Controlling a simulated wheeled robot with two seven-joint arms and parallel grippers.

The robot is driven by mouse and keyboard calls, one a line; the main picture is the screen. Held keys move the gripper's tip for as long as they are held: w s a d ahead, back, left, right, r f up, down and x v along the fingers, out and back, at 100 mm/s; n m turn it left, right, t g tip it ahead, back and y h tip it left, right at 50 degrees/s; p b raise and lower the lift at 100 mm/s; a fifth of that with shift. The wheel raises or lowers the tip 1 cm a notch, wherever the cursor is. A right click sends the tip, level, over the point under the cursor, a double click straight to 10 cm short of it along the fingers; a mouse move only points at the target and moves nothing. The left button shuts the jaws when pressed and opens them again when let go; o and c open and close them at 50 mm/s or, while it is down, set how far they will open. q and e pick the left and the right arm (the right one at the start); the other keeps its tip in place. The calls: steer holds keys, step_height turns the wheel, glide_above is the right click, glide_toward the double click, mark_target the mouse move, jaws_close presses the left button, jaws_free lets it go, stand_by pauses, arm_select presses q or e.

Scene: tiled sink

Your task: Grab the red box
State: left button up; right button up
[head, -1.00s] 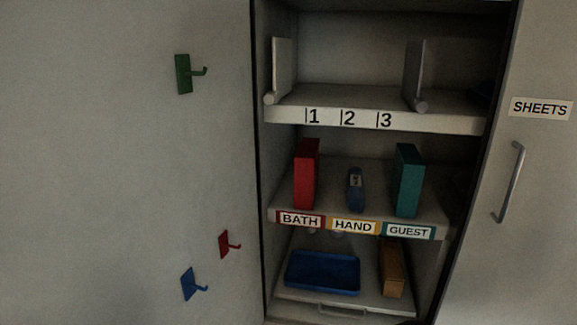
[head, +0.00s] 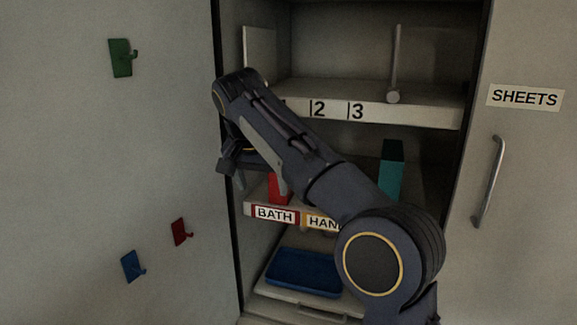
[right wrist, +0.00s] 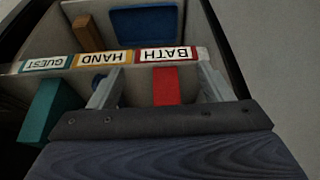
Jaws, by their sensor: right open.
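The red box (head: 279,188) stands upright on the middle shelf behind the BATH label (head: 274,214). In the head view my right arm covers most of it. My right gripper (head: 260,180) is open in front of that shelf, with its fingers toward the box. In the right wrist view, which is upside down, the red box (right wrist: 165,86) appears between the two spread fingers, with visible gaps on both sides. I cannot tell how deep the fingertips reach along it. My left gripper is not in view.
A teal box (head: 391,170) stands to the right on the same shelf. A blue tray (head: 303,272) lies below.

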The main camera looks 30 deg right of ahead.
steer(key=w+d+f+p, duration=0.1)
steer(key=w+d, duration=0.2)
steer(key=w+d+f+p, duration=0.1)
steer(key=w+d+p, duration=0.1)
steer(key=w+d, duration=0.1)
steer(key=w+d+p, duration=0.2)
steer(key=w+d, duration=0.1)
steer(key=shift+w+d+f, duration=0.15)
steer(key=shift+d+f, duration=0.05)
steer(key=shift+f, duration=0.2)
steer(key=shift+r, duration=0.1)
steer(key=shift+c, duration=1)
steer(key=c, duration=1)
steer(key=shift+c, duration=0.5)
